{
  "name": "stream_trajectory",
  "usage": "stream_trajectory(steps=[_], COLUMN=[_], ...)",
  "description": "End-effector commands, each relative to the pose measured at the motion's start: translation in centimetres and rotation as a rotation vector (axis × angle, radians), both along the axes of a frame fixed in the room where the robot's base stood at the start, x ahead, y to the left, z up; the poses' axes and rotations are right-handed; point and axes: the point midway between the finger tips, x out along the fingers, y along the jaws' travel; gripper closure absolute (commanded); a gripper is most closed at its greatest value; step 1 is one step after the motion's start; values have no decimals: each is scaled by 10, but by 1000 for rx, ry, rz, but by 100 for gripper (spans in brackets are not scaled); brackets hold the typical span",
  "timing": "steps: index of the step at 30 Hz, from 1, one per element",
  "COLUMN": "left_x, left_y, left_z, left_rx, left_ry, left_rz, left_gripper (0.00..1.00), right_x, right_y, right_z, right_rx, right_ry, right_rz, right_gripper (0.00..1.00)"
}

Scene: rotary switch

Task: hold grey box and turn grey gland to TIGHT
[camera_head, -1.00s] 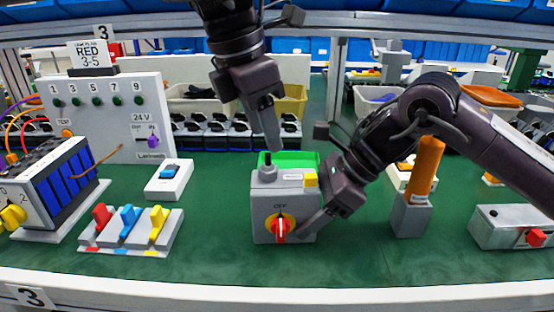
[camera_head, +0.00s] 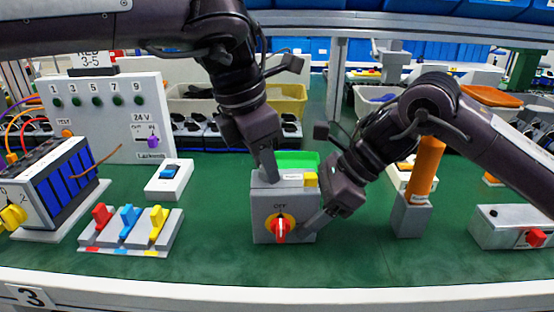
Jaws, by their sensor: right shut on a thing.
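The grey box (camera_head: 262,205) stands on the green bench in the middle, with a red knob on a yellow disc (camera_head: 281,229) on its front, under the word OFF. My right gripper (camera_head: 308,225) is shut on the box at its right side. My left gripper (camera_head: 268,170) points down over the top left of the box, with its fingertips at the grey gland. The fingers cover most of the gland, and they appear edge-on, so their gap does not show.
A block with red, blue and yellow levers (camera_head: 130,230) and a white switch box (camera_head: 169,180) stand left of the box. An orange handle (camera_head: 426,165) in a grey holder stands to the right. A green tray (camera_head: 300,160) lies behind. The front bench is clear.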

Motion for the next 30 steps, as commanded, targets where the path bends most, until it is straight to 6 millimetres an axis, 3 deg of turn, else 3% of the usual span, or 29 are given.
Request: stream_trajectory(steps=[1, 7, 13, 19, 20, 21, 25, 30], left_x=[0, 0, 0, 0, 0, -1, -1, 0], left_y=[0, 0, 0, 0, -1, -1, -1, 0], left_z=[0, 0, 0, 0, 0, 0, 0, 0], left_rx=[0, 0, 4, 17, 18, 16, 17, 17], left_ry=[0, 0, 0, 0, 0, 1, -1, -1], left_rz=[0, 0, -84, -401, -429, -421, -418, -416], left_gripper=[75, 100, 100, 100, 72, 67, 51, 51], right_x=[0, 0, 0, 1, 1, 1, 1, 0], right_y=[0, 0, 0, 0, 0, 0, 0, 0], right_z=[1, 1, 1, 1, 1, 1, 1, 1], right_rx=[1, 1, 1, 1, 1, 1, 1, 1], right_ry=[-1, -1, -1, -1, -1, 0, -1, -1], right_rz=[-1, -1, -1, -2, -2, -3, -2, -1], right_gripper=[59, 59, 59, 59, 59, 59, 59, 59])
